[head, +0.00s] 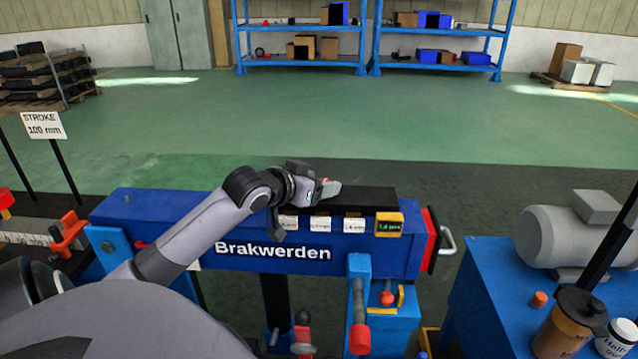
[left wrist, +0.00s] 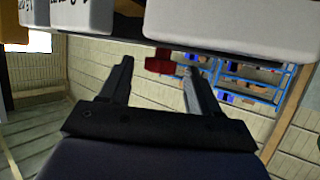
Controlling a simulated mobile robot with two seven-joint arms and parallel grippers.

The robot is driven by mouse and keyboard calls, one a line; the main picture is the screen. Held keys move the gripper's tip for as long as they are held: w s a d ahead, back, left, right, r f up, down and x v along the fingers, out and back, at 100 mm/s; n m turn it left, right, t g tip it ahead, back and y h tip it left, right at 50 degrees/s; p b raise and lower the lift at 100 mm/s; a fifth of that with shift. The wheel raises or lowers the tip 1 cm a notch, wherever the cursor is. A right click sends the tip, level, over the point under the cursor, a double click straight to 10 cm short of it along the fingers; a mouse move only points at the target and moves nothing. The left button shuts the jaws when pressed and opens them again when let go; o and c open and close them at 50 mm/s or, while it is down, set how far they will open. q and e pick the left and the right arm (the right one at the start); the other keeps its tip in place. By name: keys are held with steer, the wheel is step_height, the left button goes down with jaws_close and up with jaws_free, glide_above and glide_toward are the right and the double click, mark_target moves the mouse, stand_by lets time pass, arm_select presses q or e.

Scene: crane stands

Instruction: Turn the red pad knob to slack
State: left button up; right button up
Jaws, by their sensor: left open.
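My left gripper (head: 327,189) reaches over the top of the blue "Brakwerden" beam (head: 150,207), near its black top block (head: 372,198). In the left wrist view its two dark fingers (left wrist: 158,82) stand apart. A small red knob (left wrist: 160,64) shows between the fingertips there, just under a pale block. Whether the fingers are around it or short of it I cannot tell. In the head view a bit of red shows at the gripper's tip, mostly hidden by the fingers. My right gripper is not in view.
White tags (head: 320,223) and a yellow-framed display (head: 389,225) sit on the beam's front. Red-handled parts (head: 360,338) and a red ball knob (head: 387,298) are below it. A blue bench with a grey motor (head: 567,237) stands right. Open green floor (head: 300,120) lies behind.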

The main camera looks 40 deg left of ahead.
arm_select(q)
steer(key=shift+v, duration=3.25)
steer(key=shift+f, duration=0.1)
